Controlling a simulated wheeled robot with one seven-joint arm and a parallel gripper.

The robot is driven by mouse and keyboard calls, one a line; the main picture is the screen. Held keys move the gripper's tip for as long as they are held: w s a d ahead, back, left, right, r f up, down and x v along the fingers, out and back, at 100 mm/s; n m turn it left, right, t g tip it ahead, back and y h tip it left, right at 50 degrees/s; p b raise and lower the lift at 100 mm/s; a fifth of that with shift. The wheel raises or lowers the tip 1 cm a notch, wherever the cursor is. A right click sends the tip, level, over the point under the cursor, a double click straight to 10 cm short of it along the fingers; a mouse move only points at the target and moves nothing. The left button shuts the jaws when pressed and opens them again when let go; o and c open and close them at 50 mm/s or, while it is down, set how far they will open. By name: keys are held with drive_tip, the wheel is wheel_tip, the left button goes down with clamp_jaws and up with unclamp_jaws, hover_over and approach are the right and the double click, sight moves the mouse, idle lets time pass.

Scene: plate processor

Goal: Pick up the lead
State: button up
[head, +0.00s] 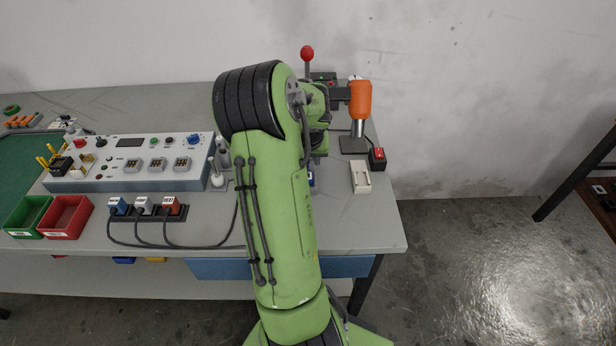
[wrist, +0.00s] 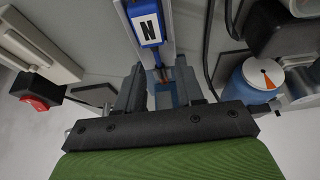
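I see no firm contact with the block.
Blue, white and red plugs (head: 143,206) with black cables sit before the control panel (head: 130,162). An orange tool (head: 360,99) stands right of my arm, near a red switch (head: 377,156) and a pale holder (head: 361,177). A blue round container (wrist: 250,82) is close on the wrist view's right.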

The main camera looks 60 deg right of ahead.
drive_tip(key=shift+d+f, duration=0.15)
drive_tip(key=shift+f, duration=0.25)
drive_tip(key=shift+r, duration=0.1)
clamp_jaws()
drive_tip(key=shift+r, duration=0.1)
